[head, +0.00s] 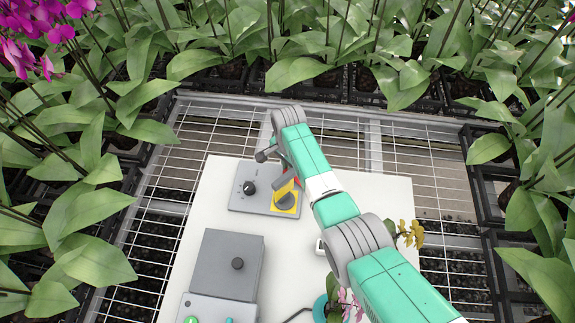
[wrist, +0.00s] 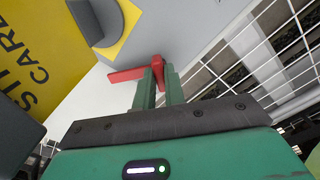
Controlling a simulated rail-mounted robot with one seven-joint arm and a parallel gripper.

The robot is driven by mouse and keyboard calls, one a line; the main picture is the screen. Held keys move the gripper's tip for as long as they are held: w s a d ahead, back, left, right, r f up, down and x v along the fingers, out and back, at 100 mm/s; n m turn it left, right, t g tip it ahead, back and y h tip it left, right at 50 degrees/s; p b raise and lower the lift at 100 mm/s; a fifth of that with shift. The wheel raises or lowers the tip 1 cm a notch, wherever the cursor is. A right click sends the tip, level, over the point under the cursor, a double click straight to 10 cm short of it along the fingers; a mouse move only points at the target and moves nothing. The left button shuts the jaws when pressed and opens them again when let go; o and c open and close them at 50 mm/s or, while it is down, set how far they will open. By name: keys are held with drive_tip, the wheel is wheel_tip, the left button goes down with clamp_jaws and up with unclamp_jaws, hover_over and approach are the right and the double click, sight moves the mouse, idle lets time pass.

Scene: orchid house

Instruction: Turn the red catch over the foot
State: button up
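The red catch (wrist: 126,74) is in the wrist view, a flat bar with a raised upright part at its right end. It lies at the edge of a grey base plate (wrist: 190,22), its bar pointing left; I cannot tell if the bar overlaps the plate. My gripper (wrist: 159,72) has its two green fingers closed around the raised part, which fills the gap at the tips. In the head view, a bit of red (head: 283,168) shows beside my arm, which hides most of the catch and the fingertips. I cannot single out the foot from the plate.
The plate carries a black knob (head: 249,188) and a grey handle on a yellow label (head: 285,206). A grey box (head: 228,264) stands nearer on the white board (head: 200,210). Wire mesh benching and orchid plants surround the board. A small yellow-flowered plant (head: 411,233) stands right of my arm.

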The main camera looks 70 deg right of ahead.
drive_tip(key=o, duration=0.4)
